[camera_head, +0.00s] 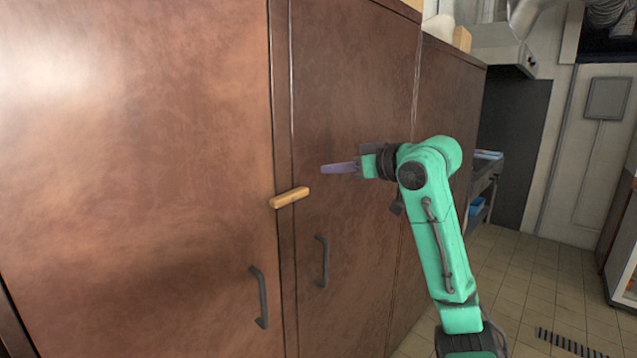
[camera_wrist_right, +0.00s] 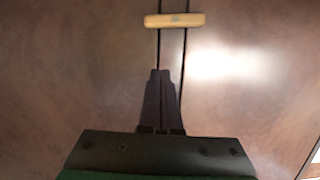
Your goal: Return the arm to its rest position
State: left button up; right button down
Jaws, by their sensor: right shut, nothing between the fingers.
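My right arm (camera_head: 437,225), green with dark joints, reaches in from the lower right in the head view. Its gripper (camera_head: 323,170) points left toward the brown cabinet doors. In the right wrist view the two dark fingers (camera_wrist_right: 160,74) lie together, shut and empty. A small wooden bar (camera_head: 289,197) sits across the seam between two doors; it also shows in the right wrist view (camera_wrist_right: 174,20), beyond the fingertips and apart from them. My left gripper is not in view.
The tall brown cabinet (camera_head: 150,180) fills the left and middle. Two dark handles stick out, a left one (camera_head: 260,297) and a right one (camera_head: 322,262). Tiled floor (camera_head: 535,275) lies open at right, with a floor grate (camera_head: 570,343).

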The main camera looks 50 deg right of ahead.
jog(key=shift+v, duration=1.05)
jog(key=shift+w, duration=0.15)
